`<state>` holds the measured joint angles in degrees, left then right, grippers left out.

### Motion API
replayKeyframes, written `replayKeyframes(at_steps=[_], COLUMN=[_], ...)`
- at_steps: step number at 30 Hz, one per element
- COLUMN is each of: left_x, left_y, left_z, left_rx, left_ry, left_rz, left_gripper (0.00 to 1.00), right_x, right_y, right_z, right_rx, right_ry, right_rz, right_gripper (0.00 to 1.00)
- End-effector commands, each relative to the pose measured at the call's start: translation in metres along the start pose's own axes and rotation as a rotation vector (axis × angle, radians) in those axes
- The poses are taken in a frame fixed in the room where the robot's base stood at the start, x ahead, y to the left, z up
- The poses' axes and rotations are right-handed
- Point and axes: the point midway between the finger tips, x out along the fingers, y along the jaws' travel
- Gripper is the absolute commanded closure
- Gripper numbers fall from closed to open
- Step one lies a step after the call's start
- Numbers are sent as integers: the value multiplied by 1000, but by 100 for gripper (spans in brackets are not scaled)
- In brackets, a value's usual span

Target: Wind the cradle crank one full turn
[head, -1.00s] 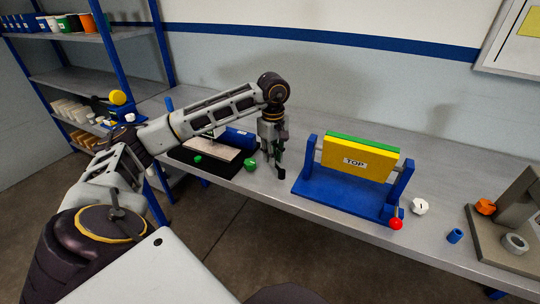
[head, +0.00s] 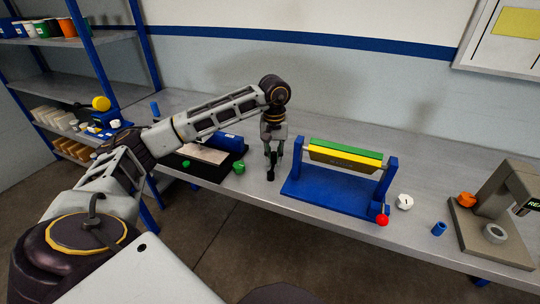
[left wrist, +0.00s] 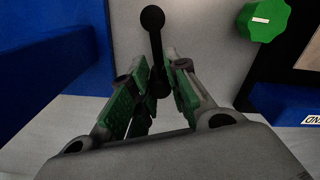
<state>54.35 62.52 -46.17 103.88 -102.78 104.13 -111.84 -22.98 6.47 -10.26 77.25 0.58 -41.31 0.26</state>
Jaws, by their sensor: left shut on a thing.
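The cradle (head: 330,200) is a blue stand with two uprights on the bench. A green and yellow block (head: 345,155) hangs between the uprights, tilted so that its TOP label is hidden. A red ball (head: 382,220) sits at its front right foot. The black crank (head: 271,178) is at the cradle's left side, with my left gripper (head: 272,158) reaching down over it from above. In the left wrist view, the crank's black bar and ball (left wrist: 152,18) run up between my green-padded fingers (left wrist: 157,82), which are shut on the handle. My right gripper is out of view.
A green knob (head: 239,167) and a dark tray (head: 205,170) are left of the cradle. A white knob (head: 404,202), a blue cylinder (head: 439,229) and a grey stand (head: 490,240) are to the right. Shelves (head: 75,95) stand far left.

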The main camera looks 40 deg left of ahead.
Motion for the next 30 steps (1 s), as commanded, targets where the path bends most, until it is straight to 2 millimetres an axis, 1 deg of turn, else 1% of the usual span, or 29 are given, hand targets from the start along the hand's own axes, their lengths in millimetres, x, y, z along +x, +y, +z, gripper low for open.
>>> replayKeyframes(at_steps=[9, 15, 22, 30], left_x=[0, 1, 0, 1], left_y=[14, 21, 25, 26], left_z=[4, 8, 11, 12], left_rx=[267, 406, 505, 538], left_ry=[-2, -3, -4, -5], left_rz=[0, -1, -1, -1], left_gripper=[100, 100, 100, 100], right_x=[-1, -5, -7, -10], right_y=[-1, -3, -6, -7], right_z=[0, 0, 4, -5], right_rx=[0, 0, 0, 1], right_ry=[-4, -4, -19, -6], right_rz=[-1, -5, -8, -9], right_gripper=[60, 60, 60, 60])
